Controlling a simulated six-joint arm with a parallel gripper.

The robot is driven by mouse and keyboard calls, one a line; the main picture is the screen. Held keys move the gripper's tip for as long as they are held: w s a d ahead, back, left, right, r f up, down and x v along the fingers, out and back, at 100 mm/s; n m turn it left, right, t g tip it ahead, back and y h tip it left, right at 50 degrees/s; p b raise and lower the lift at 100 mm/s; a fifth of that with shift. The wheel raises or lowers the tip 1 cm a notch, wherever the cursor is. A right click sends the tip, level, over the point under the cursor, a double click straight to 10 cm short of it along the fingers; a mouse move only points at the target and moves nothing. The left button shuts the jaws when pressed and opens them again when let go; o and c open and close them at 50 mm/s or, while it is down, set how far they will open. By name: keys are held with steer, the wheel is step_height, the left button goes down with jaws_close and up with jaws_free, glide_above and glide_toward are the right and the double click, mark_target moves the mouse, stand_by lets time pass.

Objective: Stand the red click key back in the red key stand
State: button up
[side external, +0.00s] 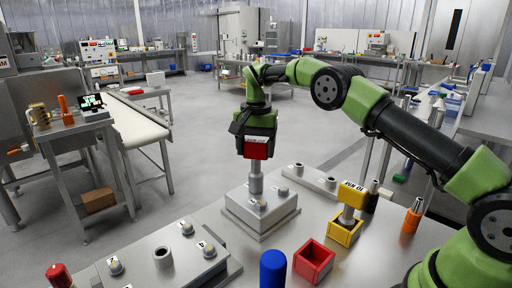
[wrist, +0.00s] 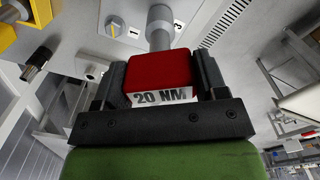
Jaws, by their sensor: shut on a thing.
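The red click key (side external: 257,151) is held upright between the fingers of my gripper (side external: 256,138). In the wrist view the red key (wrist: 160,70) sits between both fingers of my gripper (wrist: 161,76), its white "20 NM" label facing the camera. Its grey shaft points down at the raised steel block (side external: 262,213); the lower end appears at the block's top, but I cannot tell whether it touches a bolt. The red key stand (side external: 314,262), an open red box, is empty on the table, right of and nearer the camera than the block.
A yellow key (side external: 352,194) stands in a yellow stand (side external: 344,232) right of the block. A blue cylinder (side external: 273,268) rises just left of the red stand. A plate with several bolts (side external: 164,258) lies front left. A dark-handled tool (side external: 371,197) and an orange one (side external: 412,216) stand right.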

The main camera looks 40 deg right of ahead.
steer(key=s+a+r+n, duration=0.1)
steer(key=s+r+n, duration=0.45)
steer(key=r, duration=0.35)
steer(key=s+d+f+n, duration=0.35)
steer(key=s+n, duration=0.25)
steer(key=s, duration=0.3)
steer(key=s+a+f+m, duration=0.2)
steer(key=s+a+m, duration=0.4)
steer(key=s+a, duration=0.1)
steer(key=shift+s+a+f, duration=0.25)
steer(key=shift+f, duration=0.05)
steer(key=shift+m, duration=0.25)
steer(key=shift+f, duration=4.4)
